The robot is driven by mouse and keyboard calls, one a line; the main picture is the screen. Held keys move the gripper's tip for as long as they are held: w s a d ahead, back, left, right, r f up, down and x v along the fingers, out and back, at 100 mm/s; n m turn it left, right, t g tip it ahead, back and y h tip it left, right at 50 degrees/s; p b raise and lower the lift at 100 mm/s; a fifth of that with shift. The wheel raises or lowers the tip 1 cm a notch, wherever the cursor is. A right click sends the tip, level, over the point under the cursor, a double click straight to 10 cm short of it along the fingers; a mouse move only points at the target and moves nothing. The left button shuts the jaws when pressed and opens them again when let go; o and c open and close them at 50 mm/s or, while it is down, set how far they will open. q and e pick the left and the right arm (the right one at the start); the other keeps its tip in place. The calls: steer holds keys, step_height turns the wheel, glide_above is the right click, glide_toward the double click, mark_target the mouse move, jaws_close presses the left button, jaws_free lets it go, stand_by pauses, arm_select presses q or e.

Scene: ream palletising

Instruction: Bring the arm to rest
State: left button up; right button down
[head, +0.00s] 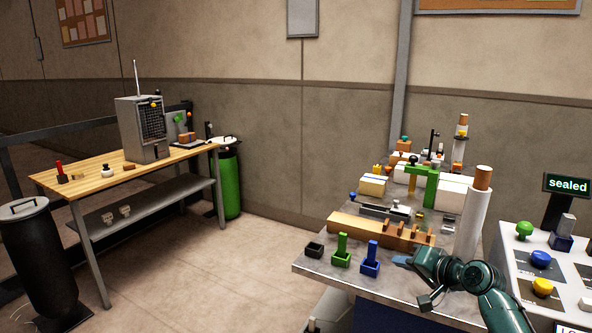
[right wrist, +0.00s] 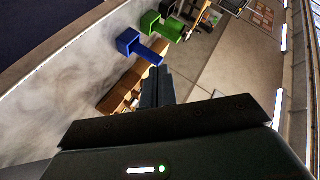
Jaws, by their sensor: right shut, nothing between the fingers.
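My right gripper (head: 402,261) reaches in from the lower right in the head view, over the front of the grey table (head: 318,270). It is shut and empty. In the right wrist view its fingers (right wrist: 157,86) are together, with the blue holder (right wrist: 131,42) just beyond them. In the head view the blue holder (head: 371,264) stands just left of the fingertips, and a gap between them is hard to judge. My left gripper is not in view.
A green holder (head: 341,256), a black tray (head: 315,250) and a wooden rack (head: 380,229) are near the gripper. A white roll (head: 473,215) stands behind my arm. A panel with coloured knobs (head: 520,262) and a "sealed" display (head: 567,186) is at right. Open floor lies left.

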steer(key=w+d+r+n+t+h, duration=0.4)
steer(key=d+r+n+t+h, duration=0.25)
steer(key=d, duration=0.45)
steer(key=s+a+f+n+g+y, duration=0.1)
steer(key=s+a+f+g, duration=0.1)
steer(key=s+a+f, duration=0.55)
steer(key=s+a+f+g+y, duration=0.15)
steer(key=s+a+f, duration=0.25)
steer(key=s+f, duration=0.55)
steer(key=s+a+f+n+g, duration=0.1)
steer(key=s+a+f+g, duration=0.1)
steer(key=s+a+f, duration=0.45)
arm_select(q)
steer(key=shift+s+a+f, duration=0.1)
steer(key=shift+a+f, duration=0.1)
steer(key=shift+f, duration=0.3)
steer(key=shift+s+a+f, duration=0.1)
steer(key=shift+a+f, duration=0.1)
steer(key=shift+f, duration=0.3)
arm_select(e)
steer(key=s+a+f+g, duration=0.1)
steer(key=s+a, duration=0.1)
steer(key=s, duration=0.6)
steer(key=s+a+f+g+y, duration=0.1)
steer(key=s+f, duration=0.1)
steer(key=s, duration=0.6)
steer(key=shift+s+a+m, duration=0.25)
steer(key=shift+a+m, duration=0.15)
steer(key=shift+m, duration=0.05)
